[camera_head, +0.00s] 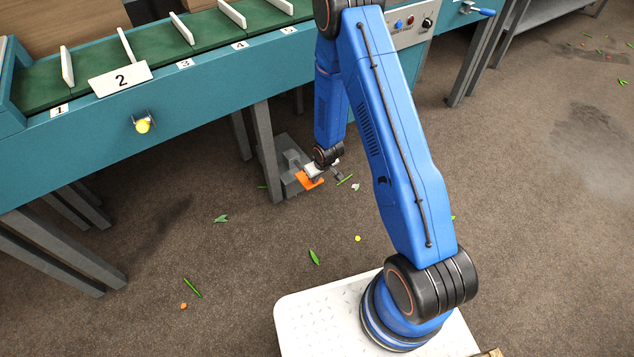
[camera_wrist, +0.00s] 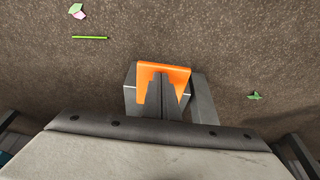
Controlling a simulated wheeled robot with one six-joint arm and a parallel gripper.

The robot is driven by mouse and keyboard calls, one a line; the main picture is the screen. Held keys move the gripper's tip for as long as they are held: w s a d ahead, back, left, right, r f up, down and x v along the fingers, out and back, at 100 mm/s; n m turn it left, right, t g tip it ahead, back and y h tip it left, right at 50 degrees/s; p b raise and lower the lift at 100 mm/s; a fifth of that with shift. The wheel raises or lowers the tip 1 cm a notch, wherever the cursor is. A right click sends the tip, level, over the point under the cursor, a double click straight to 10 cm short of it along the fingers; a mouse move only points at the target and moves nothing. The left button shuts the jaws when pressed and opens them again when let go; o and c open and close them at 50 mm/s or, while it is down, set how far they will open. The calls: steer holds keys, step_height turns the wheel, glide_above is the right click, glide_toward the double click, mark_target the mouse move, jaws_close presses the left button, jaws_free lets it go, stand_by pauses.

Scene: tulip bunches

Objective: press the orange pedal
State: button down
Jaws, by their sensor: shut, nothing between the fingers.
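The orange pedal (camera_head: 309,180) sits low on a grey metal base (camera_head: 292,189) on the floor, under the front edge of the conveyor. In the wrist view the pedal (camera_wrist: 178,73) is at the middle, partly covered by my dark gripper fingers (camera_wrist: 161,84). My gripper (camera_head: 327,174) is shut and empty. It points down over the pedal. I cannot tell whether the fingertips touch the pedal or hover just above it.
The teal conveyor table (camera_head: 190,105) with a green belt runs along the back, its grey legs (camera_head: 267,150) close beside the pedal. A control panel (camera_head: 408,28) is at the upper right. Leaf scraps (camera_head: 314,257) lie on the otherwise open brown floor.

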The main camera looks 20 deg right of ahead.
steer(key=s+v, duration=0.2)
steer(key=v, duration=0.8)
steer(key=shift+s+d, duration=0.25)
steer(key=shift+d, duration=0.15)
steer(key=shift+f, duration=0.1)
stand_by(4.2)
